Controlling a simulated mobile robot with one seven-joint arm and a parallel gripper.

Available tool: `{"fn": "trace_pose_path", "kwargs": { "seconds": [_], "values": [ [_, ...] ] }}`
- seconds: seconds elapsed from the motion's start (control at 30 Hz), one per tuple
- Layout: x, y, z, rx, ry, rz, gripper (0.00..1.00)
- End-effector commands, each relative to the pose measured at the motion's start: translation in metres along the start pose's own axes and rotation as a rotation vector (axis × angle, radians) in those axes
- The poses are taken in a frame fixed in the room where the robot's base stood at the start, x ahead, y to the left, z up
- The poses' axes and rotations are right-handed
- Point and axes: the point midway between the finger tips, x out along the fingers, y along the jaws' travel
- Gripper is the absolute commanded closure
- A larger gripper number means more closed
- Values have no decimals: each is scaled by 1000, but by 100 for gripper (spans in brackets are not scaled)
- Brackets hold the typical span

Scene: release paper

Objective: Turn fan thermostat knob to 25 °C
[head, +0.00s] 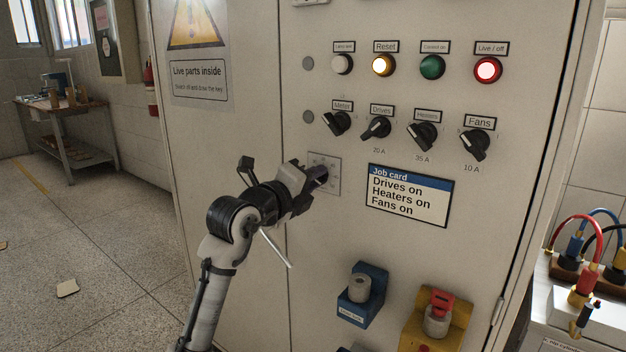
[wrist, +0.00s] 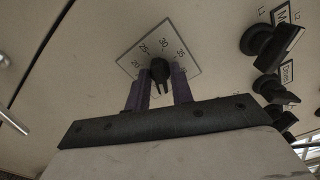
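The thermostat dial plate (head: 320,157) is a small square on the grey cabinet door, left of the job card. In the wrist view the plate (wrist: 137,62) shows the marks 20, 25, 30 and 35 around a black knob (wrist: 160,70). My gripper (head: 320,174) is at the plate and hides the knob in the head view. The knob's exact setting is hard to read.
Rotary switches labelled Meter (head: 337,123), Drives (head: 376,128), Heaters (head: 424,136) and Fans (head: 475,144) sit above the job card (head: 408,195). A blue lock block (head: 361,294) and a yellow one (head: 437,322) project from the door below. Free floor lies to the left.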

Motion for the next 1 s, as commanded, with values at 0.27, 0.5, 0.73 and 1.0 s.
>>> {"fn": "trace_pose_path", "kwargs": {
  "seconds": [0.27, 0.5, 0.73, 1.0],
  "values": [
    [0, 0, 0, -18, 0, 0, 100],
    [0, 0, -1, -119, 1, -1, 100],
    [0, 0, -1, -310, 2, -1, 100],
    [0, 0, 0, -568, 2, 0, 100]
  ]
}}
